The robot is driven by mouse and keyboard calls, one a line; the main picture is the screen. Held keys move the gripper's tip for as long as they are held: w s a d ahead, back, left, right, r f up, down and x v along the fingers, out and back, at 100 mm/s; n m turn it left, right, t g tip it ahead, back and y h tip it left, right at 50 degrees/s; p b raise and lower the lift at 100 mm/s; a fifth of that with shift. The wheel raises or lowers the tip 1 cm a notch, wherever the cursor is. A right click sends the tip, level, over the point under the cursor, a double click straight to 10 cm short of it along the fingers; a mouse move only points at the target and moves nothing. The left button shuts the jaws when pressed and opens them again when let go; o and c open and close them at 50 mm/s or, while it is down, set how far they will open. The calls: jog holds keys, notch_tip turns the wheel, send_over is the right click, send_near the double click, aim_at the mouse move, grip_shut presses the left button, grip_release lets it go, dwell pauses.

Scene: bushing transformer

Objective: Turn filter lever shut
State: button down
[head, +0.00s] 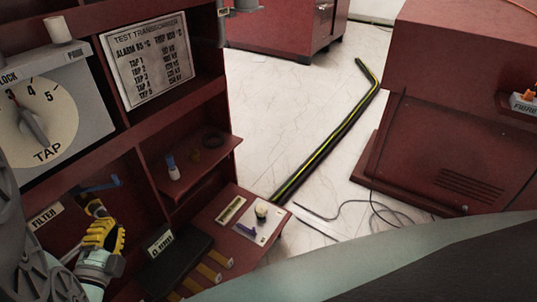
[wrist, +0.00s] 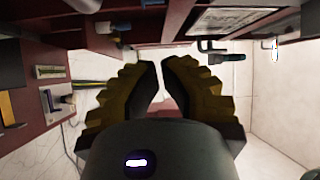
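The filter lever is a blue handle (head: 100,186) in the lower left bay of the red cabinet in the head view, above and right of the FILTER label (head: 46,217). A dark bent handle (wrist: 227,57) shows right of the fingers in the wrist view; it looks like the same lever. My gripper (head: 97,206) has yellow and black fingers and is just below the lever in the head view. In the wrist view its fingertips (wrist: 160,62) are close together with a narrow gap and nothing between them. I cannot tell whether the gripper touches the lever.
The TAP dial (head: 37,118) is above the bay. To its right, a shelf (head: 195,178) carries small items. A striped cable (head: 330,130) crosses the pale floor. Cabinet walls stand close around my gripper.

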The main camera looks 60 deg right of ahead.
jog(key=w+d+m+g+b, duration=0.1)
jog(key=w+d+m, duration=0.1)
jog(key=w+d, duration=0.6)
jog(key=shift+w+d+g+b, duration=0.15)
jog(key=shift+w+g+b, duration=0.25)
jog(key=shift+w, duration=0.1)
